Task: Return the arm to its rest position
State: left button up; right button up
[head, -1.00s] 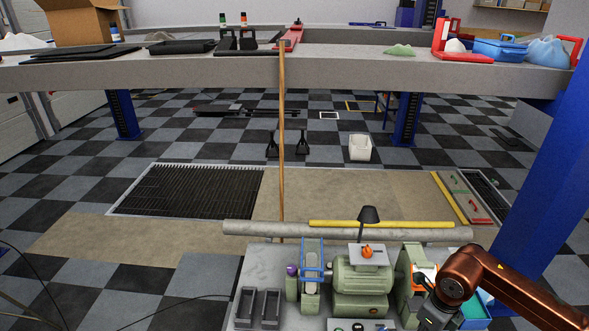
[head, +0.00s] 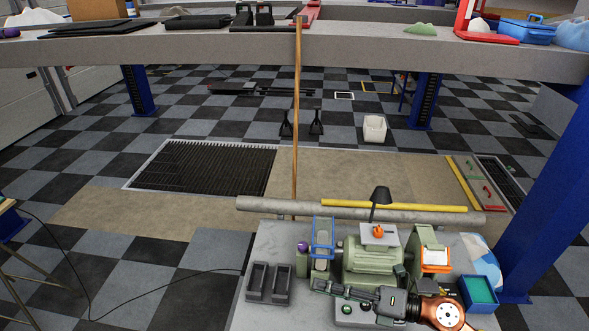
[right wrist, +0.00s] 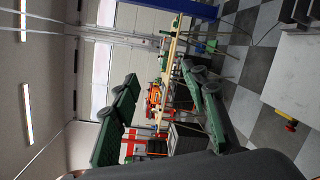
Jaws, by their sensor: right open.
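My right arm (head: 447,314), copper coloured, comes in at the bottom right of the head view. Its right gripper (head: 328,287) points left, across the front of the green bench grinder (head: 372,256). In the right wrist view the two green fingers of the right gripper (right wrist: 160,80) stand wide apart, with nothing held between them. Whether the gripper touches anything on the bench cannot be told. My left gripper is in neither view.
The grinder stands on a grey bench (head: 268,238). A black two-slot tray (head: 268,282) is left of the gripper, and a teal bin (head: 479,291) is to the right. A black lamp (head: 380,196) rises behind. A blue post (head: 553,190) stands at right.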

jog(key=w+d+r+m+t+h, duration=0.1)
jog(key=w+d+m+t+h, duration=0.4)
jog(key=d+m+t, duration=0.4)
jog(key=w+d+m+t+h, duration=0.45)
jog(key=d+m, duration=0.25)
jog(key=m, duration=0.4)
jog(key=s+d+f+m+g+h, duration=0.2)
jog(key=d+f+m+h, duration=0.4)
jog(key=f, duration=0.3)
jog(key=s+d+f+m+g+h, duration=0.2)
jog(key=d+f+m+g+h, duration=0.1)
jog(key=d+f+m, duration=0.5)
jog(key=s+a+f+m+g, duration=0.25)
jog(key=s+f+g, duration=0.75)
jog(key=s+f, duration=1.2)
jog(key=s+a+f+g+y+b, duration=0.1)
jog(key=s+f+b, duration=0.15)
jog(key=f, duration=1.45)
jog(key=s+f+g+y+b, duration=0.1)
jog(key=f+b, duration=0.2)
jog(key=f, duration=1.3)
jog(key=s+f+g+b, duration=0.1)
jog(key=s+f+b, duration=0.3)
jog(key=s+f, duration=1.7)
notch_tip(320, 180, down, 3)
jog(key=shift+s, duration=0.2)
